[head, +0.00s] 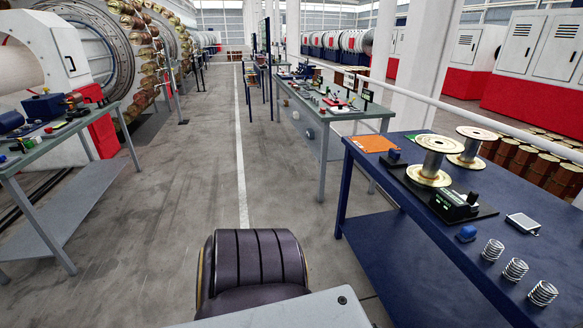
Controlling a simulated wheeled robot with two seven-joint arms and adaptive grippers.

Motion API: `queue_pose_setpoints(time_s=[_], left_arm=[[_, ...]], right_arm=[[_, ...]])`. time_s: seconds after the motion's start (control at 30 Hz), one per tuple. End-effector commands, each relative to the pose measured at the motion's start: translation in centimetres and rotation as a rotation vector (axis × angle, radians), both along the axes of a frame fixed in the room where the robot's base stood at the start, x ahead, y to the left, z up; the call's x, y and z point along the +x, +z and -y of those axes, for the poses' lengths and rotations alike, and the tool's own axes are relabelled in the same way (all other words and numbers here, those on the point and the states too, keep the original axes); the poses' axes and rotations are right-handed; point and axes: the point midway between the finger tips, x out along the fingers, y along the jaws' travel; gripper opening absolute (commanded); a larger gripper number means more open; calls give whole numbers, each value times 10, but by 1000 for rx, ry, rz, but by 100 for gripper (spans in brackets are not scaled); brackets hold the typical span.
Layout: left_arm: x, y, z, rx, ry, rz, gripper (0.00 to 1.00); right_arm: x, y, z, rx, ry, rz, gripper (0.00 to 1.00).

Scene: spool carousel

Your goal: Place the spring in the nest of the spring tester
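Three silver coil springs stand in a row near the front right of the blue table: a far spring (492,250), a middle spring (516,270) and a near spring (542,293). A black device with a small lit green display (454,206) sits on a dark base plate behind them; it may be the spring tester. Its nest cannot be made out at this size. Neither of my grippers is in view.
A workbench (70,130) stands left. The grey floor between is clear.

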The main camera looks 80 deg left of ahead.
Motion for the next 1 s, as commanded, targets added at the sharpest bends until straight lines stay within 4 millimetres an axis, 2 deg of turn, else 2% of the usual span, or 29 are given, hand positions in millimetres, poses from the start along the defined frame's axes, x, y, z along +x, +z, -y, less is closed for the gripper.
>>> queue_pose_setpoints(time_s=[0.03,0.1,0.27,0.4,0.6,0.7,0.83,1.0], left_arm=[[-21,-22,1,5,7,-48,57],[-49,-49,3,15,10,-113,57],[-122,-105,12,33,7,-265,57],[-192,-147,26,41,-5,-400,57],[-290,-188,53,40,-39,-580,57],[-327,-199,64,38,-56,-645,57],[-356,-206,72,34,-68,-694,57],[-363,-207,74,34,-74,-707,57]], right_arm=[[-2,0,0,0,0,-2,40],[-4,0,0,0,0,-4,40],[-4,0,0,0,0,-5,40],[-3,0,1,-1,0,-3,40],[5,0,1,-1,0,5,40],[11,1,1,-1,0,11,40],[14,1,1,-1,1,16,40],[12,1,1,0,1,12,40]])
